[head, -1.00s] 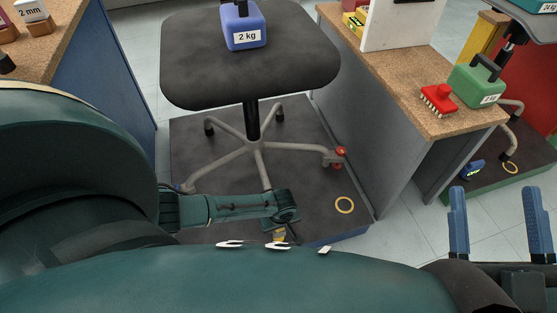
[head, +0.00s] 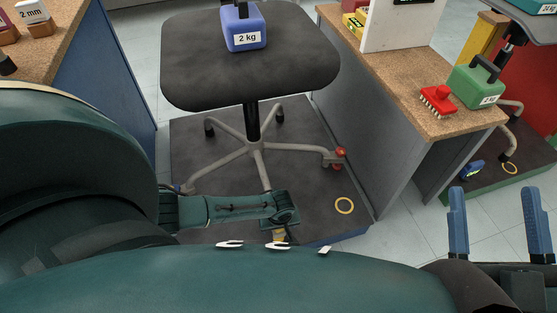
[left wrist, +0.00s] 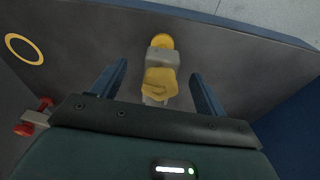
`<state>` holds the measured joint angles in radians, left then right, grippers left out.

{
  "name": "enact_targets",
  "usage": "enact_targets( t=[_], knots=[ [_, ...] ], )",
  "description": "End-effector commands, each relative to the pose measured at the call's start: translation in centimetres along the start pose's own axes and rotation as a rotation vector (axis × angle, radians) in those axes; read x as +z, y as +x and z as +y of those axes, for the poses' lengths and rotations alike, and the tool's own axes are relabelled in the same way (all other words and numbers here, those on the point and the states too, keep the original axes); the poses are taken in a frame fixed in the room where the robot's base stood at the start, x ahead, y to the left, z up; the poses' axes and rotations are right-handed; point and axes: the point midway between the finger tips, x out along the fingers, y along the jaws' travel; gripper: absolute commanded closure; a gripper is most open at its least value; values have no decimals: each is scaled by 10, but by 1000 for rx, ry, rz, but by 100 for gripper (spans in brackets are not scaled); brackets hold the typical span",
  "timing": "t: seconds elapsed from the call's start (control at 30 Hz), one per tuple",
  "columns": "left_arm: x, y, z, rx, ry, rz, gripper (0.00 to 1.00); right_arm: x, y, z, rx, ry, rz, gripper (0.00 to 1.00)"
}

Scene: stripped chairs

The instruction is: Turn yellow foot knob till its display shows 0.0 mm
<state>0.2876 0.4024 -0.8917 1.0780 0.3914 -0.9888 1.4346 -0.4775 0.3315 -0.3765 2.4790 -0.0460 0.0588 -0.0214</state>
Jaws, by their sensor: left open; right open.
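The yellow foot knob (left wrist: 160,82) sits at the end of a grey chair foot in the left wrist view, over the dark platform. My left gripper (left wrist: 158,72) is open, with one blue finger on each side of the knob and visible gaps between. In the head view a small yellow part of the foot (head: 279,235) shows just below my left wrist, and my arm hides most of that area. No display reading can be made out. My right gripper (head: 496,195) is open and empty at the lower right, away from the chair.
The stripped chair (head: 250,75) bears a blue 2 kg weight (head: 243,26). Another foot carries a red knob (head: 340,153). A yellow ring (head: 344,205) lies on the dark platform (head: 310,185). A cork-topped bench (head: 400,75) with a red brush (head: 438,99) stands right.

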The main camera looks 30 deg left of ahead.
Motion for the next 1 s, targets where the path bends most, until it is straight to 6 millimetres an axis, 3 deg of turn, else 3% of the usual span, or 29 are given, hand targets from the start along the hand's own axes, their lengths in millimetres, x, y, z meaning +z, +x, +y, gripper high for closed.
enact_targets(
  t=[0.33,0.7,1.0],
  knots=[
    [0,-26,0,-1,-1,-1,26,21,-19,-12,24,98,-198,33],
    [0,-56,0,0,-1,-1,26,17,-20,-5,30,-3,-242,33],
    [0,-60,0,0,0,0,26,21,-24,-5,28,-34,-256,33]
  ],
)
